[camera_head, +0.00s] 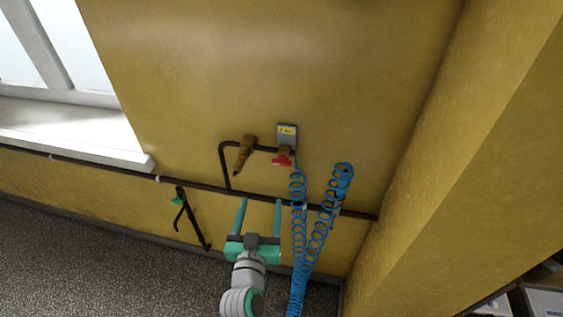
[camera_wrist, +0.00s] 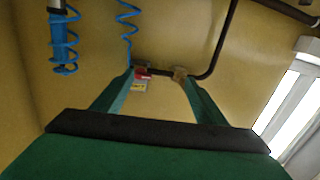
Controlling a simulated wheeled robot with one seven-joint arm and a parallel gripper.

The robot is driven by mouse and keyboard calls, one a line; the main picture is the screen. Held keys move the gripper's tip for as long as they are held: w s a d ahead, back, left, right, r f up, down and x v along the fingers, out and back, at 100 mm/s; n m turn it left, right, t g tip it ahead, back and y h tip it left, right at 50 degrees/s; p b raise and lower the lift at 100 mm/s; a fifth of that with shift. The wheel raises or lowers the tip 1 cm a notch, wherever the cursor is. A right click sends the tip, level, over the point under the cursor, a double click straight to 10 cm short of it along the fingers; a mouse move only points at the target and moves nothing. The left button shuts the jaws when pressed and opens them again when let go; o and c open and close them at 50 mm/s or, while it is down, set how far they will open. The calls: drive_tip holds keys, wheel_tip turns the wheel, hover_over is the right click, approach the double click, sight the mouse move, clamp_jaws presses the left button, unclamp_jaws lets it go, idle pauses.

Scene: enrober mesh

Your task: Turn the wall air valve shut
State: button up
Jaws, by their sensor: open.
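The wall air valve has a small red handle (camera_head: 281,161) on a brass body, at the right end of a dark pipe on the yellow wall. A grey box with a yellow label (camera_head: 287,136) sits just above it. In the wrist view, which is turned over, the red handle (camera_wrist: 142,72) lies between the fingertips, nearer the left one. My gripper (camera_head: 261,200) is open and empty, its two green fingers pointing up the wall below the valve. It also shows in the wrist view (camera_wrist: 157,76). I see no contact with the handle.
A brass fitting (camera_head: 245,150) hangs on the same pipe, left of the valve. Coiled blue hoses (camera_head: 299,220) hang close right of my gripper. A green-handled fitting (camera_head: 177,200) is on a pipe at left. A wall corner stands at right. The wall above is bare.

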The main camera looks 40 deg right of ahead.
drive_tip(key=m+g+h, duration=0.1)
drive_tip(key=m+h, duration=0.1)
approach(280, 164)
drive_tip(key=x, duration=1.1)
drive_tip(key=shift+s+r, duration=0.1)
drive_tip(key=shift+s, duration=0.05)
drive_tip(key=c, duration=1.1)
